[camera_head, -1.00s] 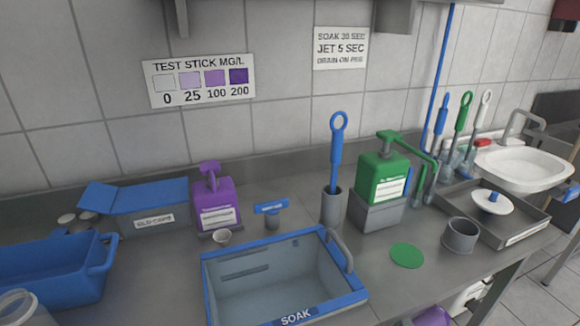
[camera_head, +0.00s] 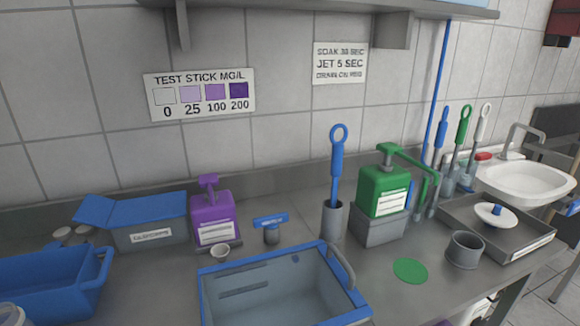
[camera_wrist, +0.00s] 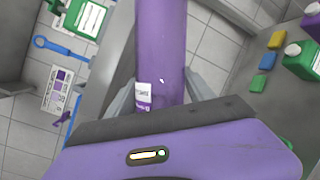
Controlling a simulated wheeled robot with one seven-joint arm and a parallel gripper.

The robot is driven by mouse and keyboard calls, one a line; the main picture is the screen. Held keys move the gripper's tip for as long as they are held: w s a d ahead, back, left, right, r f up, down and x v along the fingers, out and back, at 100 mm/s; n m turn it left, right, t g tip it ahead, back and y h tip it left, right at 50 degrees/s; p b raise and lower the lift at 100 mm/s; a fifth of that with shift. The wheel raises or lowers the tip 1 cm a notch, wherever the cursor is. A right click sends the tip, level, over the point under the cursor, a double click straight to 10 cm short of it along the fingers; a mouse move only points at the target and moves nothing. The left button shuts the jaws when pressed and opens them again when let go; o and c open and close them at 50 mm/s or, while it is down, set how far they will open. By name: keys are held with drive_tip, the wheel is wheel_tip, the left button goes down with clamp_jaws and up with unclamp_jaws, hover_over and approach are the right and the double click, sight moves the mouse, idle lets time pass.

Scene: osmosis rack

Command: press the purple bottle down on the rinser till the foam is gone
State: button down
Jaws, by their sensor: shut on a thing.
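In the wrist view my gripper (camera_wrist: 165,92) is shut on the purple bottle (camera_wrist: 161,45), with a grey finger on each side. The bottle has a small white label low on its side; its far end runs out of the top of the picture. No foam shows on the part in view. In the head view a white disc with a blue knob (camera_head: 495,214) sits in a grey tray (camera_head: 466,219) at the right; I cannot tell whether it is the rinser. A purple patch at the bottom edge of the head view is too cut off to name.
A blue-rimmed soak basin (camera_head: 341,313) stands at the front of the counter. Behind are a purple pump jug (camera_head: 214,213), a green pump jug (camera_head: 382,188) and a brush holder (camera_head: 331,222). A grey cup (camera_head: 464,250) stands by the tray. A white sink (camera_head: 527,183) is far right.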

drive_tip(key=n, duration=0.1)
drive_tip(key=r+n, duration=0.1)
drive_tip(key=n, duration=0.2)
drive_tip(key=shift+w+a+r+n, duration=0.15)
drive_tip(key=shift+w+a+n, duration=0.05)
drive_tip(key=shift+a+n, duration=0.1)
drive_tip(key=shift+f+n+b, duration=0.2)
drive_tip(key=shift+n+b, duration=0.2)
drive_tip(key=shift+n, duration=0.1)
drive_tip(key=n, duration=0.5)
drive_tip(key=shift+a, duration=0.15)
drive_tip(key=shift+b, duration=0.3)
drive_tip(key=shift+n, duration=0.8)
